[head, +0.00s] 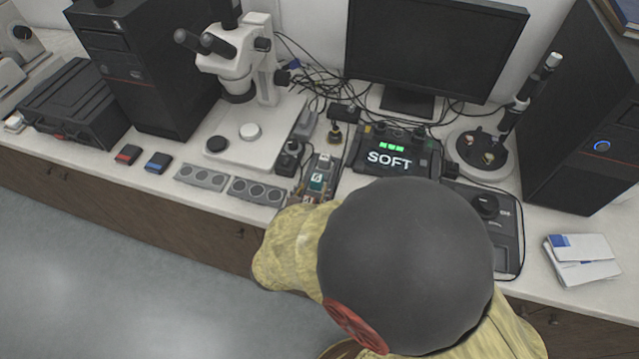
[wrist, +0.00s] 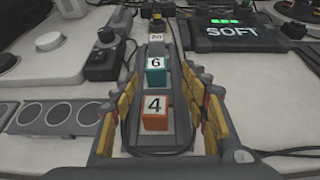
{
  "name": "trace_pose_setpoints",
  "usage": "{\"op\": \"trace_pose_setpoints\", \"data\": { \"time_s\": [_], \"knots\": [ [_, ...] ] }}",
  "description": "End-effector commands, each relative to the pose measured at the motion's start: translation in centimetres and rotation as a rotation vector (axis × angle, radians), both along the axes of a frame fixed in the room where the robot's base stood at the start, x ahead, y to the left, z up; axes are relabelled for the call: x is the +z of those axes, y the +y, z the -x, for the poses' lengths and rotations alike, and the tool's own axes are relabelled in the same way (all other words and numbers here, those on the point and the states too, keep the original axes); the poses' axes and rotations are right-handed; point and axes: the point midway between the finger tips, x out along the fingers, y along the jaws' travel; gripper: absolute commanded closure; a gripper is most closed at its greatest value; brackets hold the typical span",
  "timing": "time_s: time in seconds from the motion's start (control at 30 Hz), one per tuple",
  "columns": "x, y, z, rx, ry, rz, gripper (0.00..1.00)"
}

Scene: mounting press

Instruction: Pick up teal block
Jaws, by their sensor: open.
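The teal block (wrist: 156,76), marked 6, sits upright on a dark grey strip-like holder (wrist: 175,60). In the head view the teal block (head: 317,183) shows just beyond my arm. An orange block (wrist: 153,117), marked 4, is nearer me on the same holder. A grey block (wrist: 156,46), marked 20, is farther along. My gripper (wrist: 164,83) is open and empty. In the wrist view its fingers flank the row, with the orange block between them and the teal block near the fingertips. My arm hides much of the gripper in the head view.
A black device reading SOFT (head: 389,160) stands right of the row. Grey trays with round wells (head: 258,190) and a microscope (head: 240,75) stand left. A dark knobbed device (wrist: 105,55) is close by on the left. Cables run near the holder.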

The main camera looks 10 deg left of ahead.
Motion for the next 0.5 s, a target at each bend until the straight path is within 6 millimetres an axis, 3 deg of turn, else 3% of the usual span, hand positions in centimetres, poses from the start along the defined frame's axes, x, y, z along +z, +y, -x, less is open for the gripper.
{"op": "trace_pose_setpoints", "data": {
  "time_s": [0.3,0.5],
  "knots": [
    [-1.5,0.2,-4.1,-0.004,0.000,-0.002,0.55],
    [-1.6,0.3,-4.8,-0.002,0.000,-0.001,0.55]
  ]
}}
